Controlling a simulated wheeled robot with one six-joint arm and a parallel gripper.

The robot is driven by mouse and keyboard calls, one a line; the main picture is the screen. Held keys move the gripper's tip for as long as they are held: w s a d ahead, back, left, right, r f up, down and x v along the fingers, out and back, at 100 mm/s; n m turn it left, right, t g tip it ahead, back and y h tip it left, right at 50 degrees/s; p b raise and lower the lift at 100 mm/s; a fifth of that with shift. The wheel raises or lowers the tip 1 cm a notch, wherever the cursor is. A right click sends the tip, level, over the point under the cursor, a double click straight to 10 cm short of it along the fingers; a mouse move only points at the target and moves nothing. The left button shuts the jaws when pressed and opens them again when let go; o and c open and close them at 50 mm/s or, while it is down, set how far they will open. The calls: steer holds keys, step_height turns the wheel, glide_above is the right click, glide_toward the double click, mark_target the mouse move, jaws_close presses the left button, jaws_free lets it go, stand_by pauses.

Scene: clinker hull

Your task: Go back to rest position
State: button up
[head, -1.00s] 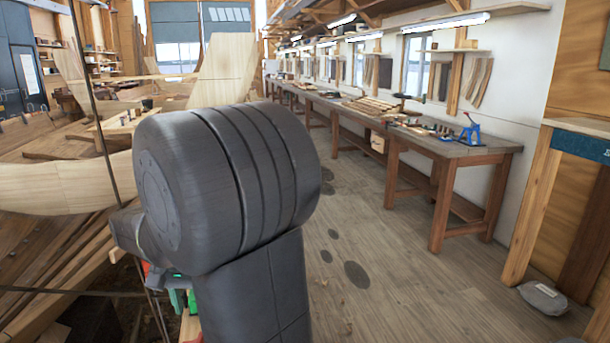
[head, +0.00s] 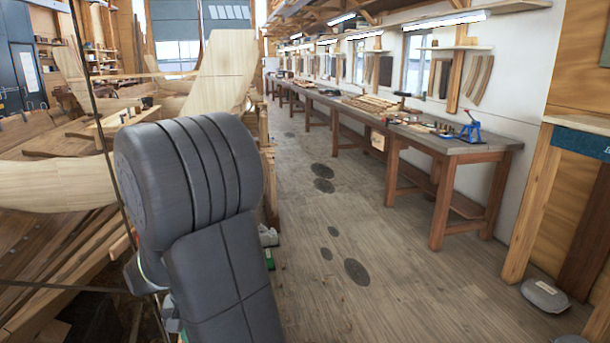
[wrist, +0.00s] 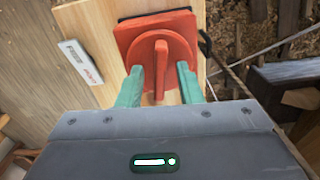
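In the wrist view my gripper (wrist: 160,72) has two green fingers spread apart. A red square piece with a raised handle (wrist: 161,52) lies ahead of them, on a pale wooden board (wrist: 98,24). The handle appears between the fingertips, with a visible gap on both sides. I cannot tell how far beyond the tips it lies. In the head view my dark grey arm fills the left middle and hides the gripper.
A small white and red item (wrist: 80,62) lies left of the red piece. A pale wooden hull (head: 60,185) stands at the left. A long workbench (head: 455,150) runs along the right wall. The plank floor (head: 320,270) between is largely clear. A grey bag-like item (head: 544,296) lies at the right.

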steer(key=n, duration=0.4)
steer(key=shift+n, duration=0.4)
steer(key=shift+n+b, duration=0.35)
steer(key=shift+n, duration=1.35)
